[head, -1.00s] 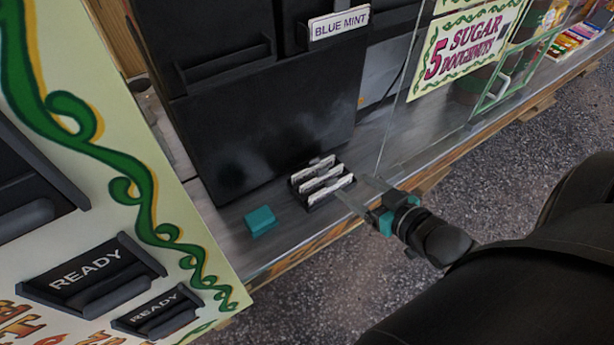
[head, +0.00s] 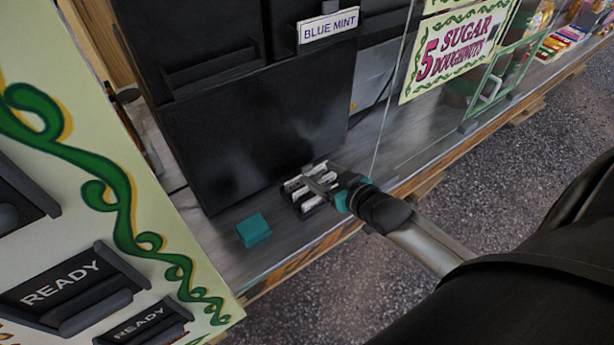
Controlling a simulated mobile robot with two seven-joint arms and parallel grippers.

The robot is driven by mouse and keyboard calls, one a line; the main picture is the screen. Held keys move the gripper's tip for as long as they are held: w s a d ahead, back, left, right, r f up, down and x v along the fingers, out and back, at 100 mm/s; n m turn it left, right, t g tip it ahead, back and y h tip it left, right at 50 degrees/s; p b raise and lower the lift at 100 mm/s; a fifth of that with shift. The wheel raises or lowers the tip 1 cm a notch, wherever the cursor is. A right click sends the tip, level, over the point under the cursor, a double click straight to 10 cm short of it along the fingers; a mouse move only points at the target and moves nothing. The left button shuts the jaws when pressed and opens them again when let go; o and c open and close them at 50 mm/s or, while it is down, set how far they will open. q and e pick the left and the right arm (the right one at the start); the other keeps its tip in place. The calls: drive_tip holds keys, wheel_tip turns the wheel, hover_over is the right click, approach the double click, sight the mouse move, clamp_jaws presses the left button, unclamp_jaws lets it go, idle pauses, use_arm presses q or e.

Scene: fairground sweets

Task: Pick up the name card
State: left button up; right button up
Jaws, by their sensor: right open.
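Several white name cards (head: 296,184) stand in a small black rack on the grey counter, in the middle of the head view. My right gripper (head: 316,183) reaches in from the right, with its fingers over the rack among the cards. It is open. The fingers cover part of the cards, and I cannot tell whether they touch one or which card lies between them. My left gripper is not in view.
A teal block (head: 253,230) lies on the counter left of the rack. A black cabinet (head: 255,130) stands close behind, with a BLUE MINT label (head: 328,25) above. A clear panel with a doughnut sign (head: 455,48) stands to the right. The counter's wooden front edge (head: 330,240) is near.

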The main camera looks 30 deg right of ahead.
sight(307, 166)
drive_tip(key=shift+b+x, duration=0.35)
drive_tip(key=shift+x, duration=1.55)
drive_tip(key=shift+a, duration=0.1)
clamp_jaws()
drive_tip(key=shift+r, duration=0.1)
